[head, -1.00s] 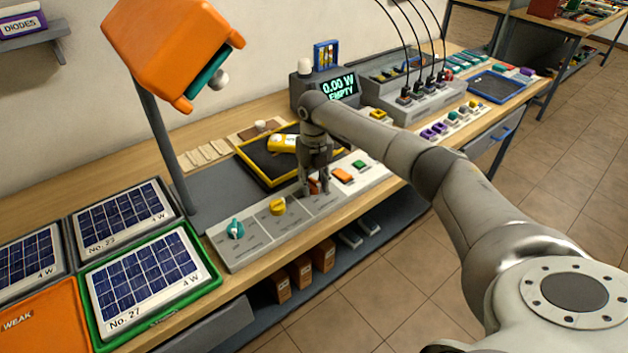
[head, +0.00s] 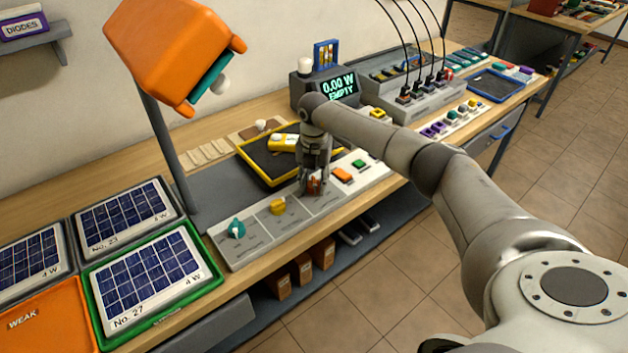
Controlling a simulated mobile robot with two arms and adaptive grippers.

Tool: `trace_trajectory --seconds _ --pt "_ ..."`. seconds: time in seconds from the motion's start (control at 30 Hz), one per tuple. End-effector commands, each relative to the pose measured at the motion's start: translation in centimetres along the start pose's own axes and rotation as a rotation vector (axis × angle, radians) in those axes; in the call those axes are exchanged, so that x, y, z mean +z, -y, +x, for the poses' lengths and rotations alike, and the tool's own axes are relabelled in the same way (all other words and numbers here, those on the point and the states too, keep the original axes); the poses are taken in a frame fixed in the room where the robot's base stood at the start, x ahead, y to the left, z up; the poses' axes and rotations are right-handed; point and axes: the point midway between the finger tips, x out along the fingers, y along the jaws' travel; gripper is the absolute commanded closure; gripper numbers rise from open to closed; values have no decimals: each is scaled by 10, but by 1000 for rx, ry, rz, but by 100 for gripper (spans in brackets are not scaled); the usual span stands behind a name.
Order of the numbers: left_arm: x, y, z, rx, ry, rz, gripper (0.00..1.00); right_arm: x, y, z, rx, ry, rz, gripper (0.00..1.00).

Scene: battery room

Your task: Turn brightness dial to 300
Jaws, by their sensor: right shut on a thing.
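A grey control panel (head: 248,252) lies along the front of the bench. It carries a teal dial (head: 236,229) at its left end and a yellow dial (head: 278,206) beside it. The panel's printed labels are too small to read. My left gripper is not in view.
An orange lamp head (head: 172,50) hangs over the bench at left. Solar panels (head: 150,268) lie below it. A display (head: 338,88) reads 0.00 W, EMPTY. A yellow-framed black tray (head: 262,162) holding a yellow device (head: 284,143) sits behind the control panel.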

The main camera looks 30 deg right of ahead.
Motion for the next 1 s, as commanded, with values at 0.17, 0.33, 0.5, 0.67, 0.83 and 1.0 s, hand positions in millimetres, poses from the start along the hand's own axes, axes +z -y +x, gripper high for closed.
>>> trace_trajectory --seconds 0.17,0.33,0.5,0.67,0.83,1.0 --pt "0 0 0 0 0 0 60 1 0 -1 2 4 7 89" --pt "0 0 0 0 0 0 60 1 0 -2 3 4 6 89" --pt "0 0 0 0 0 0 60 1 0 -2 2 4 6 52" --pt "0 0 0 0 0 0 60 1 0 -1 1 2 5 42" --pt "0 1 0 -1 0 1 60 0 0 0 1 1 5 42" --pt "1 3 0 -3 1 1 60 1 -1 -9 3 2 4 42"
